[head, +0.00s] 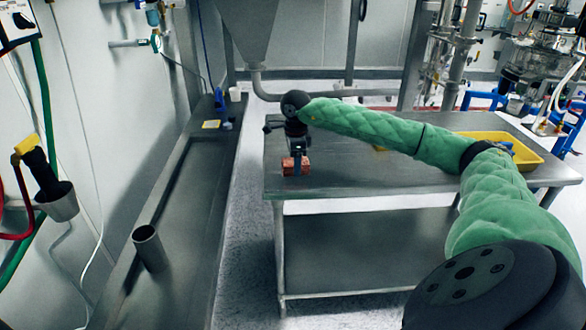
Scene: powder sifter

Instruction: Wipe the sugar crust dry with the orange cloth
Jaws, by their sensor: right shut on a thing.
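My right gripper (296,155) points down over the near left part of the steel table (360,185). It is shut on the orange cloth (289,166), which looks like a small folded reddish-orange block at the tabletop. I cannot tell how firmly the cloth touches the surface. The sugar crust cannot be made out; it may be hidden under the cloth or too small to see. My left gripper is not in view.
A yellow tray (524,163) stands at the table's right end, partly behind my right arm. A metal trough (182,180) with an upright metal cylinder (150,250) runs along the left wall. A hopper (250,35) hangs behind. The table's front middle is clear.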

